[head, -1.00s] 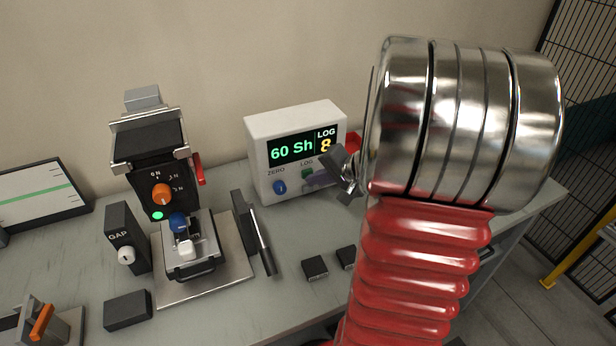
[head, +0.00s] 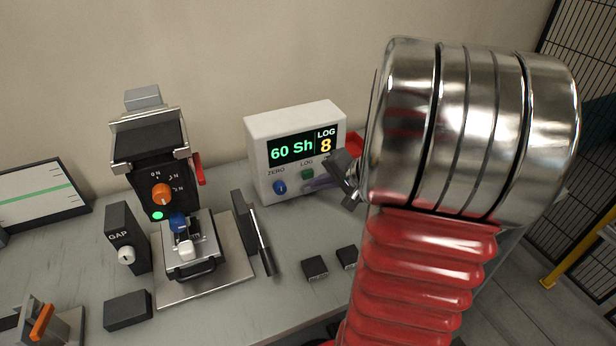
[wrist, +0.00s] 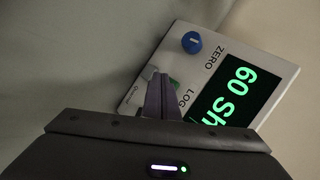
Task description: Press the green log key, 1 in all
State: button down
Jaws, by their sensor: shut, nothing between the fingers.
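The green log key (head: 307,174) is on the front of the white display box, under the word LOG. The box's screen (head: 293,148) reads 60 Sh, with LOG 8 at its right. My gripper (head: 338,172) is shut and empty, just right of the key in the head view. In the wrist view the shut fingers (wrist: 158,92) point at the box face, and a sliver of the green key (wrist: 173,84) shows beside them. The fingers partly hide the key there. I cannot tell any exact gap, but the key looks clear of the fingers in the head view.
A blue ZERO knob (head: 279,187) sits left of the key. A clamp device with an orange dial (head: 162,194) stands on the grey bench to the left. Small black blocks (head: 315,268) lie in front of the box. A red object (head: 355,144) is behind its right side.

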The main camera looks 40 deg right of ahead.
jog(key=shift+s+a, duration=0.25)
jog(key=shift+s, duration=0.55)
jog(key=shift+s+a, duration=0.2)
jog(key=shift+s, duration=0.65)
jog(key=shift+s+a, duration=0.25)
jog(key=shift+s, duration=0.55)
